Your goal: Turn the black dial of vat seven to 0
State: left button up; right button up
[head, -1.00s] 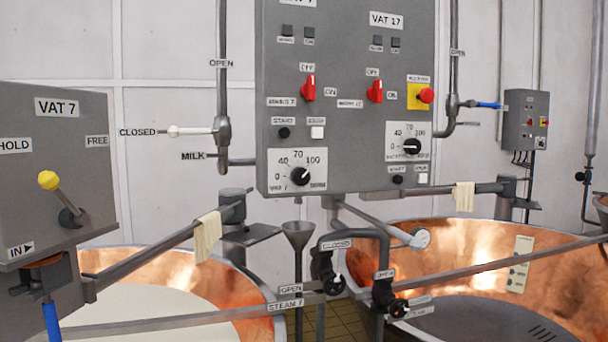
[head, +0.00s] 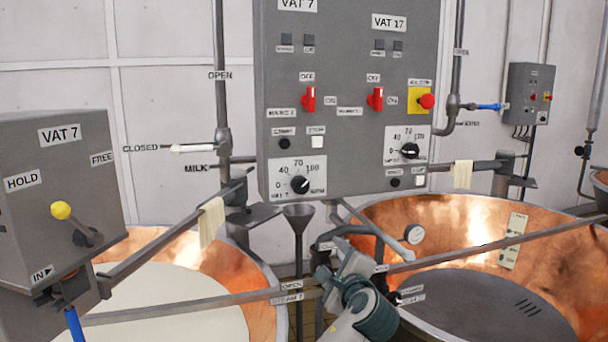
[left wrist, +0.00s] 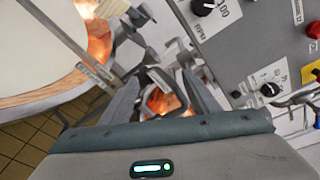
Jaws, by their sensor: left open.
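The black dial of vat seven (head: 300,185) sits on a white scale plate (head: 283,172) marked 0, 40, 70 and 100, low on the left of the grey panel. Its white mark appears to point up and right, toward the high end; the exact value is too small to read. The dial also shows at the top of the left wrist view (left wrist: 203,7). My left gripper (head: 336,262) is below and right of the dial in the head view, apart from it. In the left wrist view its fingers (left wrist: 160,82) are spread and empty. My right gripper is not in view.
A similar dial for vat 17 (head: 409,151) is up and right on the panel (head: 340,60). Red switches (head: 308,98) and a red button (head: 427,101) are above. Copper vats (head: 550,275) stand below.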

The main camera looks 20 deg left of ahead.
aim_at(302, 187)
pick_arm(q)
jog(key=s+r+y+p, duration=0.1)
jog(key=s+r+y, duration=0.1)
jog(key=r, duration=1)
jog(key=shift+s+a+r, duration=0.3)
jog(key=shift+s+r, duration=0.1)
jog(key=shift+s, duration=0.15)
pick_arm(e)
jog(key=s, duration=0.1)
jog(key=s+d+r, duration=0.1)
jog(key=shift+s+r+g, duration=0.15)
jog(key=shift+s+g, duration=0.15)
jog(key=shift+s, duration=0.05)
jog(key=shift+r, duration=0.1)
pick_arm(q)
jog(key=p+x, duration=0.2)
jog(key=x, duration=0.3)
jog(key=p+x, duration=0.3)
jog(key=x, duration=0.2)
jog(key=p+x, duration=0.2)
jog(key=x, duration=0.3)
jog(key=shift+w+a+r, duration=0.2)
jog(key=shift+w+r, duration=0.1)
jog(key=shift+r, duration=0.05)
jog(key=shift+p+x, duration=0.5)
jog(key=shift+x, duration=0.35)
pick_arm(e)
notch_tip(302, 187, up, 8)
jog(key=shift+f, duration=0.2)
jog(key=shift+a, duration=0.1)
